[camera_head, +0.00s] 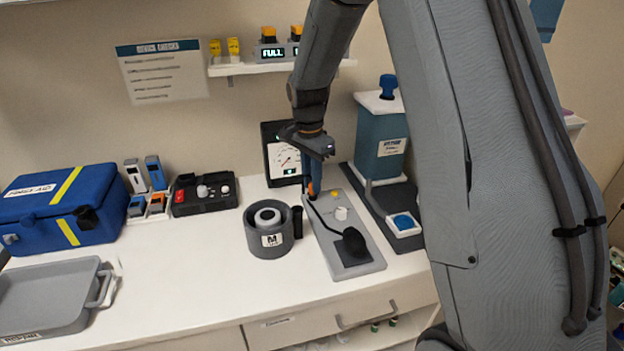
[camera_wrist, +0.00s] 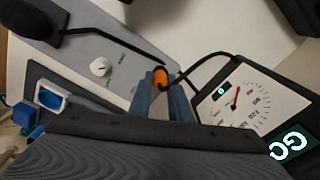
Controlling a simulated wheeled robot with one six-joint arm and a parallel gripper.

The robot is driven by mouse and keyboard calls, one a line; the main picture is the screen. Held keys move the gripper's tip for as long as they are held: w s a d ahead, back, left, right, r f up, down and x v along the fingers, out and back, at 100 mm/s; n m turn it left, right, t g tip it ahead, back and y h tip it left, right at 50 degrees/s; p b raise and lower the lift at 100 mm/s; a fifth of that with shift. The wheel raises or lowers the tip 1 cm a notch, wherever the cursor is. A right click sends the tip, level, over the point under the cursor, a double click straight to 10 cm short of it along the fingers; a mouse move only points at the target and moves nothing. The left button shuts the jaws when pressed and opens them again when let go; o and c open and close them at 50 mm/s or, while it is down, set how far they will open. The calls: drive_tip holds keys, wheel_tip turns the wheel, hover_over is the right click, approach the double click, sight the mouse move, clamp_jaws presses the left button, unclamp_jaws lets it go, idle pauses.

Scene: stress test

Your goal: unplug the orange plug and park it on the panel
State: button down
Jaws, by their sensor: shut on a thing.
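The orange plug (camera_head: 310,188) is at the far end of the grey panel (camera_head: 330,262). In the wrist view the orange plug (camera_wrist: 160,76) sits between the blue fingers of my gripper (camera_wrist: 161,90), which is shut on it. In the head view my gripper (camera_head: 313,184) points down at the panel's far end. A black cable (camera_head: 322,219) runs from the plug area to a black block (camera_head: 354,244) at the panel's near end. The panel (camera_wrist: 108,45) also carries a white knob (camera_wrist: 101,67). Whether the plug is seated in a socket is hidden by the fingers.
A gauge (camera_head: 284,160) stands just behind the panel; in the wrist view a second cable (camera_wrist: 207,60) reaches toward it. A round grey holder (camera_head: 268,245) stands left, a teal dispenser (camera_head: 382,140) right. A blue bag (camera_head: 60,212) and grey tray (camera_head: 45,295) lie further left.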

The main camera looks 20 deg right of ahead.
idle(0.3)
drive_tip(key=c, duration=1.6)
unclamp_jaws()
drive_tip(key=shift+o, duration=0.2)
drive_tip(key=r+b, duration=0.1)
drive_tip(key=r, duration=0.6)
drive_tip(key=shift+s+a+r+b, duration=0.1)
drive_tip(key=shift+a+r+b, duration=0.1)
drive_tip(key=shift+r+b, duration=0.2)
